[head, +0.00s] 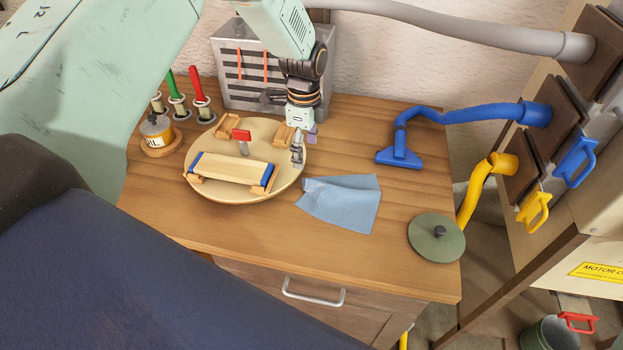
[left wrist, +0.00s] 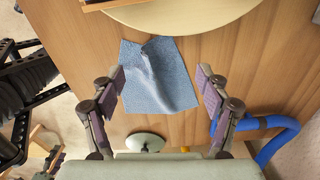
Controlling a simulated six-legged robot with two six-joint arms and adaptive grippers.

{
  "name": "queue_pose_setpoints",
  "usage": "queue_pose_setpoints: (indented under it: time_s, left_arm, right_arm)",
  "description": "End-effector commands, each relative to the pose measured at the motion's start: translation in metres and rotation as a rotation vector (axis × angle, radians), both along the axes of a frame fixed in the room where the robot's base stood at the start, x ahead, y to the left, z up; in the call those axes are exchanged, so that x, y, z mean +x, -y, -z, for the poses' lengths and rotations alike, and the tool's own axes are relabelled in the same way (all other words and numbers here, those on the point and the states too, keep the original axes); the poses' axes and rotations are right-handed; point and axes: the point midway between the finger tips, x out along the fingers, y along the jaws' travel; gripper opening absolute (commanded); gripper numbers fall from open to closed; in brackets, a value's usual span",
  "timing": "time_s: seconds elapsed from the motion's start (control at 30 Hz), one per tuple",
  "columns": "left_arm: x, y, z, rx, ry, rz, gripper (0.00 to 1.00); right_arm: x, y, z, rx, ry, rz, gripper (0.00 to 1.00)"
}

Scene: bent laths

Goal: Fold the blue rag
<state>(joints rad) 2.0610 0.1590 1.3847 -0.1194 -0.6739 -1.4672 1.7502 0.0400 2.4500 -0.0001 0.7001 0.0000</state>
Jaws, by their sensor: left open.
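The blue rag (head: 345,205) lies on the wooden table, just right of the round board. It is spread out, with a raised crease near its left end. In the left wrist view the rag (left wrist: 150,92) shows below and between my fingers, with a ridge running across it. My left gripper (head: 298,152) is over the right edge of the round board, up and left of the rag in the head view. Its two fingers (left wrist: 160,78) are wide apart with nothing between them. My right gripper is not in view.
The round board (head: 222,192) carries a lath on blocks (head: 232,172). A blue hose nozzle (head: 399,155) and a green round lid (head: 436,238) lie to the right. An oil can (head: 157,132) and handled tools stand at left. The table front is clear.

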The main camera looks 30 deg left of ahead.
Motion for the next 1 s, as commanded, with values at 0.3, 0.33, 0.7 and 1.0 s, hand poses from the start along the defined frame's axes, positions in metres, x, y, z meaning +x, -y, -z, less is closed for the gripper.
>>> queue_pose_setpoints:
  time_s: [0.3,0.33,0.7,1.0]
  left_arm:
    - [-0.005,0.001,0.007,0.000,-0.002,0.002,0.75]
    - [-0.005,0.001,0.009,0.000,-0.002,0.002,0.75]
    - [-0.004,0.002,0.049,0.000,0.000,0.002,0.75]
    - [-0.002,0.002,0.085,0.000,-0.001,0.002,0.75]
  right_arm:
    - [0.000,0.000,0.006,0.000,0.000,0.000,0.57]
    - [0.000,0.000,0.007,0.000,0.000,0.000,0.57]
    - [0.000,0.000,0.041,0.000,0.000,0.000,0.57]
    - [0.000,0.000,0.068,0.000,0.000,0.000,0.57]
